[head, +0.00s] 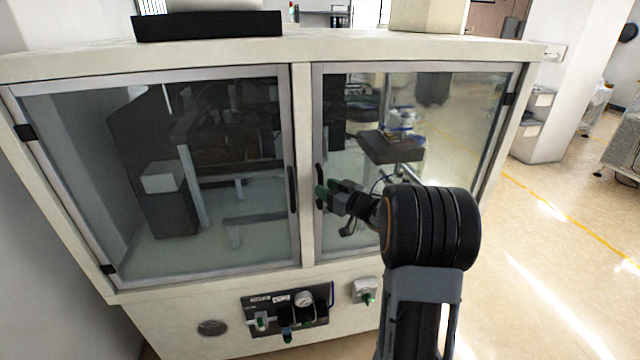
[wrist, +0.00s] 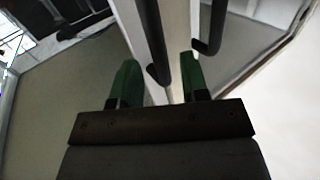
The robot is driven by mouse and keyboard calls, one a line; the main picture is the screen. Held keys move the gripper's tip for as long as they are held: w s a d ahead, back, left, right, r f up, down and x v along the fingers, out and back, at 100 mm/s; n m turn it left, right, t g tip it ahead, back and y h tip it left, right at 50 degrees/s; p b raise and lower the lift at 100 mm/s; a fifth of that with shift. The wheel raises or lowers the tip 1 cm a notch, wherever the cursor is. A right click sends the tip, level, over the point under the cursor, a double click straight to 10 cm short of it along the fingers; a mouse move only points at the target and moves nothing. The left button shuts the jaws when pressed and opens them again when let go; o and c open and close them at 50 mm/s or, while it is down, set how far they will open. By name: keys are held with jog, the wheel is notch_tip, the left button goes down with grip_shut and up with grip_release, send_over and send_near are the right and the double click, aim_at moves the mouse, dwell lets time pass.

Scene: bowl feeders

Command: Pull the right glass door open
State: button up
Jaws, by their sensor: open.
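The right glass door (head: 455,130) is shut in its pale cabinet frame, hinged on its right side. Its black vertical handle (head: 319,180) is near the door's left edge, beside the centre post. My gripper (head: 323,197) is at this handle, at about its lower part. In the wrist view my two green fingers (wrist: 160,65) are apart, and the black handle (wrist: 152,40) runs between them, closer to the left finger. Whether a finger touches it I cannot tell. In the head view the fingers partly cover the handle's lower end.
The left glass door (head: 160,180) is shut, and its black handle (head: 292,190) is close by across the post. A gauge panel (head: 287,312) and a small grey box (head: 366,290) are on the front below. Open floor (head: 540,260) lies to the right.

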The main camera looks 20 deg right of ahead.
jog(key=shift+x, duration=1.45)
grip_shut()
